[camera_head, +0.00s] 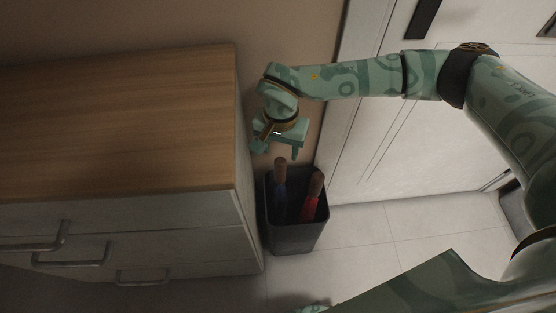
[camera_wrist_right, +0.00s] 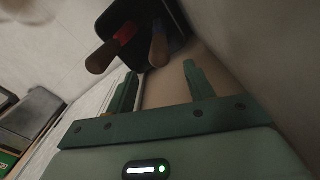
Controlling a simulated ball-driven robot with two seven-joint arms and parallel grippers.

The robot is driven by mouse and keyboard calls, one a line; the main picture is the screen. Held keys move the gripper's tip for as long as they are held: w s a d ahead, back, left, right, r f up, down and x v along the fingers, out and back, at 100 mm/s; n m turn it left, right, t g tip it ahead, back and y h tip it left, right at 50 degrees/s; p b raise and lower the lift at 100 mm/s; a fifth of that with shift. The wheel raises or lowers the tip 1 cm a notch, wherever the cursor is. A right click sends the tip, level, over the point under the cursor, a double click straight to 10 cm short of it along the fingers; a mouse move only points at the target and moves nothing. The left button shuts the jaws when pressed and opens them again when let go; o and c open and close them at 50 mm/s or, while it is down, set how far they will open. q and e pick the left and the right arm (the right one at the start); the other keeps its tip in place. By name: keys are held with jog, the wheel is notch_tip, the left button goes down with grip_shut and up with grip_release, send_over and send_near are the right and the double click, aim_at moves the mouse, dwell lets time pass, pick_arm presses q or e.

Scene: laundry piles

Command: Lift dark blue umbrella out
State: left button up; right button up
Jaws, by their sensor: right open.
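The dark blue umbrella (camera_head: 280,197) stands in a dark bin (camera_head: 290,238), with its brown handle sticking up above the rim. In the right wrist view its handle (camera_wrist_right: 158,47) shows beyond the fingertips, roughly between them in the picture. My right gripper (camera_head: 279,148) is open and empty. It is above the bin, close to the top of the handle. In the right wrist view both fingers (camera_wrist_right: 162,72) are apart with nothing between them. The lower part of the umbrella is hidden inside the bin. I do not see my left gripper.
A red umbrella (camera_head: 311,206) with a brown handle stands in the same bin, to the right. A wood-topped drawer cabinet (camera_head: 120,115) stands close on the left. A white door (camera_head: 400,150) is behind at the right. Tiled floor (camera_head: 365,235) is clear right of the bin.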

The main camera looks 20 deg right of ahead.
aim_at(280, 160)
notch_tip(280, 160, down, 6)
jog(key=shift+f+b, duration=0.1)
jog(key=shift+b, duration=1.05)
jog(key=shift+f+b, duration=0.35)
jog(key=shift+f, duration=0.5)
pick_arm(q)
jog(key=shift+m, duration=0.5)
jog(key=w, duration=0.1)
jog(key=w+f, duration=0.1)
jog(key=w+a, duration=0.1)
jog(key=shift+w+f, duration=0.3)
jog(key=shift+f, duration=0.05)
